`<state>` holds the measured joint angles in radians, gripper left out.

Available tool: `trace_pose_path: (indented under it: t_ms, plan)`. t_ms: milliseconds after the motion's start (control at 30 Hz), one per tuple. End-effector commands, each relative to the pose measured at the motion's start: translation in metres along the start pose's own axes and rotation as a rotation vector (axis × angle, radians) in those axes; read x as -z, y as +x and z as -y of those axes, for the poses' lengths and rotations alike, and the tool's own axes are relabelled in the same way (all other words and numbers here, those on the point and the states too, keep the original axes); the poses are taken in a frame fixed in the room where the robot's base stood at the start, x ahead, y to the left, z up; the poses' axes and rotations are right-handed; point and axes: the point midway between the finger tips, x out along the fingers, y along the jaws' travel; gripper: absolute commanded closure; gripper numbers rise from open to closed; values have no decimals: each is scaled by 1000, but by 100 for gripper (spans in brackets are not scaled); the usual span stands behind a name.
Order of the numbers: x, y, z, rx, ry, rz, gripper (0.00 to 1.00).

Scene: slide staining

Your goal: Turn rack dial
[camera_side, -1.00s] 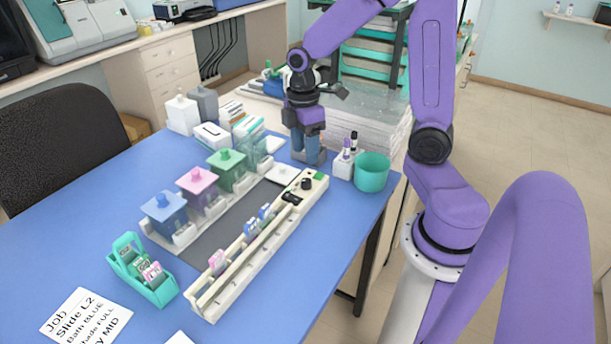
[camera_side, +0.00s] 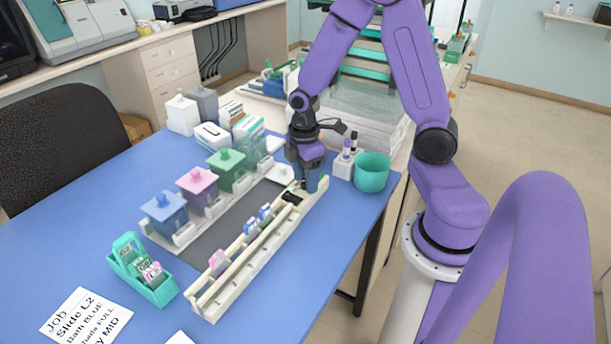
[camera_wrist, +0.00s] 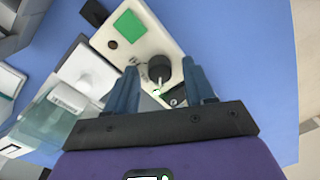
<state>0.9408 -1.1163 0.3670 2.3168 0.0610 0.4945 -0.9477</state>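The white rack (camera_side: 203,305) runs diagonally along the blue table, with several slides standing in it. Its dial (camera_wrist: 159,67) is a round black knob with a pale pointer toward the bottom of the wrist view. In the side view my gripper hides the dial at the rack's far end. My gripper (camera_side: 308,188) points down there. In the wrist view my gripper (camera_wrist: 160,66) is open, its two blue fingers on either side of the dial. Gaps show between the dial and both fingers. A green square (camera_wrist: 130,25) lies on the rack beside the dial.
Blue, pink and green lidded baths (camera_side: 198,188) stand left of the rack. A teal cup (camera_side: 371,175) and a white holder with vials (camera_side: 346,163) stand close right of my gripper. A teal slide holder (camera_side: 150,280) and job card (camera_side: 85,318) lie at the front.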

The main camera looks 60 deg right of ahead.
Motion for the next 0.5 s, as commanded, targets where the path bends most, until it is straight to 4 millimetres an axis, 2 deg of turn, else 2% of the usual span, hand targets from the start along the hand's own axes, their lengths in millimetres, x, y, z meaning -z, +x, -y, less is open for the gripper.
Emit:
trace_pose_path:
  t_ms: [33,133,167,500]
  plan:
    - [0,0,0,0,0,0,62]
    - [0,0,0,0,0,0,94]
    - [0,0,0,0,0,0,100]
    - [0,-1,0,0,37,-2,100]
